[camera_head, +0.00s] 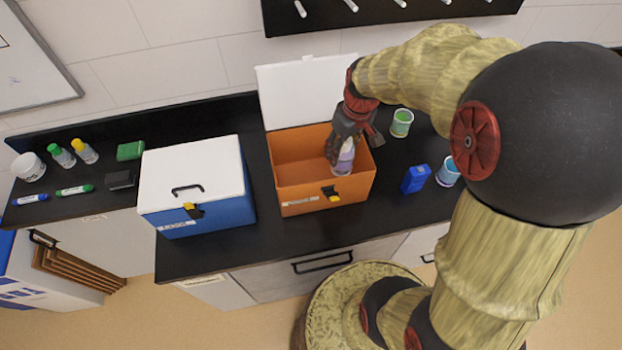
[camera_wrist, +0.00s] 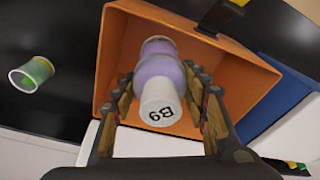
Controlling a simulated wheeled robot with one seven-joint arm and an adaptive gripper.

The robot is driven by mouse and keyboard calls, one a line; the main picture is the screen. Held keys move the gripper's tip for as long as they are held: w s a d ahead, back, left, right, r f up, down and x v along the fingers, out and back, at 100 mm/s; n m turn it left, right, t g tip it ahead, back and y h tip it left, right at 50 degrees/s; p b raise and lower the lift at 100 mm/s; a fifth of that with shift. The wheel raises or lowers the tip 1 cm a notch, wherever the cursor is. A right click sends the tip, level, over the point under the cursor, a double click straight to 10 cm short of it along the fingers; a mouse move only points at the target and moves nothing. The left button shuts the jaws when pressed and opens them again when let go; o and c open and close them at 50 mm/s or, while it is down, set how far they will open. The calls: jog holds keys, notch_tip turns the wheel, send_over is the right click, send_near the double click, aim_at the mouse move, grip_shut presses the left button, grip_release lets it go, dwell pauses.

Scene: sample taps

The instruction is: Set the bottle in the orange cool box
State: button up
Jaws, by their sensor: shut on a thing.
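The orange cool box (camera_head: 297,197) stands open on the black counter, its white lid raised at the back. It also shows in the wrist view (camera_wrist: 232,62). My gripper (camera_head: 343,145) is over the right part of the box, shut on the bottle (camera_head: 345,160). In the wrist view the bottle (camera_wrist: 158,75) is pale purple with a white cap marked B9, between the two fingers of my gripper (camera_wrist: 160,105). The bottle's lower part is within the box opening. I cannot tell whether its base touches the floor of the box.
A closed blue cool box with a white lid (camera_head: 195,180) stands to the left. A green-filled cup (camera_head: 401,123), a blue box-shaped item (camera_head: 416,179) and a blue-filled cup (camera_head: 448,173) stand to the right.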

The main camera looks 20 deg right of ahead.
jog(key=shift+w+a+f+b, duration=0.2)
jog(key=shift+w+a+f, duration=0.95)
jog(key=shift+a+f, duration=0.85)
jog(key=shift+w+a+f+b, duration=0.25)
jog(key=shift+w+a+f, duration=0.95)
jog(key=shift+a+f, duration=0.85)
jog(key=shift+w+a+f+b, duration=0.2)
jog(key=shift+w+a+f, duration=0.95)
jog(key=shift+a+f, duration=0.85)
jog(key=shift+d+f, duration=0.35)
jog(key=shift+f, duration=0.05)
jog(key=o, duration=1.3)
jog(key=shift+o, duration=0.2)
